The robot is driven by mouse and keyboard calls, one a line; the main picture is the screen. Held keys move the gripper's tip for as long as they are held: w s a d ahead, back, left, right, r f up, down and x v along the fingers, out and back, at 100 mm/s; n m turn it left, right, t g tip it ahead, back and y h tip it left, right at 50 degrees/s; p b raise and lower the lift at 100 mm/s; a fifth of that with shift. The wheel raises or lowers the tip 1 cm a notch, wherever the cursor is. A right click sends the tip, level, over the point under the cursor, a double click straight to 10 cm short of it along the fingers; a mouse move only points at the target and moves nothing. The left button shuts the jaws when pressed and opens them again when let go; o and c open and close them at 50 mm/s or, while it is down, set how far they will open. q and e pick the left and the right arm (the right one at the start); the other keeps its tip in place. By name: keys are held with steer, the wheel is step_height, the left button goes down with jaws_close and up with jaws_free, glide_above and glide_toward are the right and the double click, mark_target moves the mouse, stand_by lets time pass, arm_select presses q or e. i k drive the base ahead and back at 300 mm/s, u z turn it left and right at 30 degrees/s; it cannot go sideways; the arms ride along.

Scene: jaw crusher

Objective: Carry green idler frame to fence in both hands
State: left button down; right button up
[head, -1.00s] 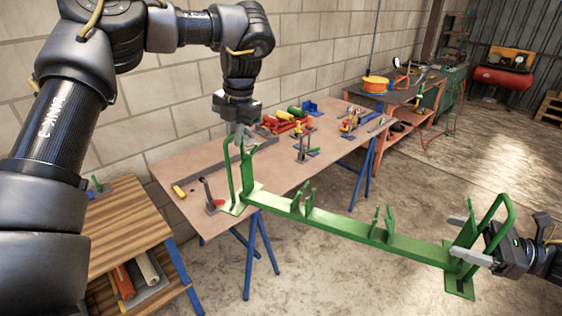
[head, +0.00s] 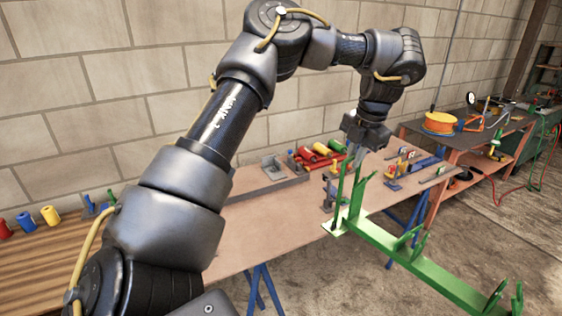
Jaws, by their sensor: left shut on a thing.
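The green idler frame (head: 418,262) is a long green beam with upright brackets and end plates. It runs from the middle right of the head view down to the lower right corner, where its far end is cut off. My left gripper (head: 359,160) is shut on the upright at the frame's left end, above the brown workbench (head: 262,222). The left end plate shows near the bench's front edge; I cannot tell whether it touches. My right gripper is out of view. No fence is visible.
Red and yellow rollers (head: 318,156), a grey angle bar (head: 268,188) and clamps lie on the bench. A second table with an orange reel (head: 439,122) stands behind at right. A wooden bench (head: 50,255) is at left. Concrete floor is open at right.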

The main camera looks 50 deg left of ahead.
mark_target(261, 208)
steer(key=u, duration=0.05)
steer(key=i, duration=0.9)
steer(key=u, duration=0.6)
steer(key=i, duration=0.65)
steer(key=u, duration=1.35)
steer(key=i, duration=0.7)
steer(key=u, duration=0.65)
